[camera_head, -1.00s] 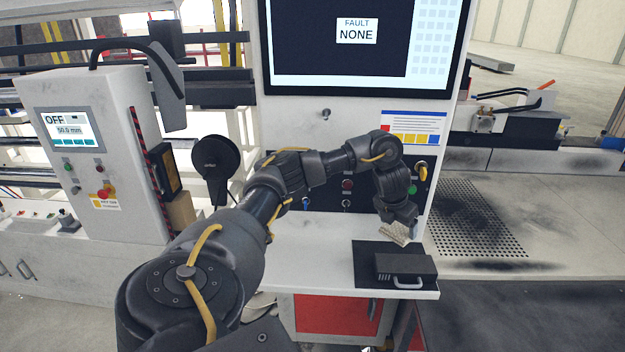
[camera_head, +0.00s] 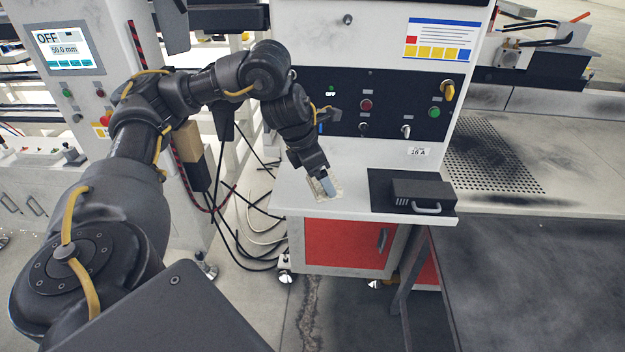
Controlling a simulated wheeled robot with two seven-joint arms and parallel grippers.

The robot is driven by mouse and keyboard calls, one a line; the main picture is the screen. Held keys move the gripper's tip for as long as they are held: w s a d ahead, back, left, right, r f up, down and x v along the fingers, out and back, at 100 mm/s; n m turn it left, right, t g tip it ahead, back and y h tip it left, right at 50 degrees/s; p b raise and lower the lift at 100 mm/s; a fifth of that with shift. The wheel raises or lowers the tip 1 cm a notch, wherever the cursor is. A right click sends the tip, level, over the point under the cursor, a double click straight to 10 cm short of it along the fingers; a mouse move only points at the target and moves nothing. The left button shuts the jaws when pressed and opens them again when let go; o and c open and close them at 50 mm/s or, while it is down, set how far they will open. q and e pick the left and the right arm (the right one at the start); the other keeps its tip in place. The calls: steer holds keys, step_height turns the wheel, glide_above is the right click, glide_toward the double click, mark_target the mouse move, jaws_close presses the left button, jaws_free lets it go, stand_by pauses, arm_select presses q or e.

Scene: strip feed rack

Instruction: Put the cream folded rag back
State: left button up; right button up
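The cream folded rag (camera_head: 339,187) is at the left part of the white shelf top, low over it or touching it. My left gripper (camera_head: 327,186) points down at the rag, and a grey finger covers its middle. The gripper looks shut on the rag, though the far finger is hidden. Whether the rag bears on the shelf I cannot tell. My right gripper is out of view.
A black mat (camera_head: 379,190) with a dark box with a handle (camera_head: 417,194) lies on the shelf to the right. Behind is a panel with knobs and buttons (camera_head: 385,112). The shelf's front and left edges are close to the rag. Cables hang at left.

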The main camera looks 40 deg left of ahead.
arm_select(q)
steer(key=shift+w+a+f, duration=0.1)
steer(key=shift+w+f, duration=0.05)
steer(key=shift+w, duration=0.1)
steer(key=w+a+f+b, duration=0.1)
steer(key=w+a+f, duration=0.1)
steer(key=w+f, duration=0.1)
steer(key=w+a+f, duration=0.2)
steer(key=w+a, duration=0.1)
steer(key=w+a+f+b, duration=0.1)
steer(key=w+a+f, duration=0.2)
steer(key=shift+w+f+b, duration=0.35)
steer(key=shift+w+a+f, duration=0.2)
steer(key=shift+w+f, duration=0.15)
steer(key=shift+f, duration=0.25)
step_height(320, 180, down, 2)
steer(key=shift+f, duration=0.1)
steer(key=shift+a+f, duration=0.15)
steer(key=shift+f, duration=0.2)
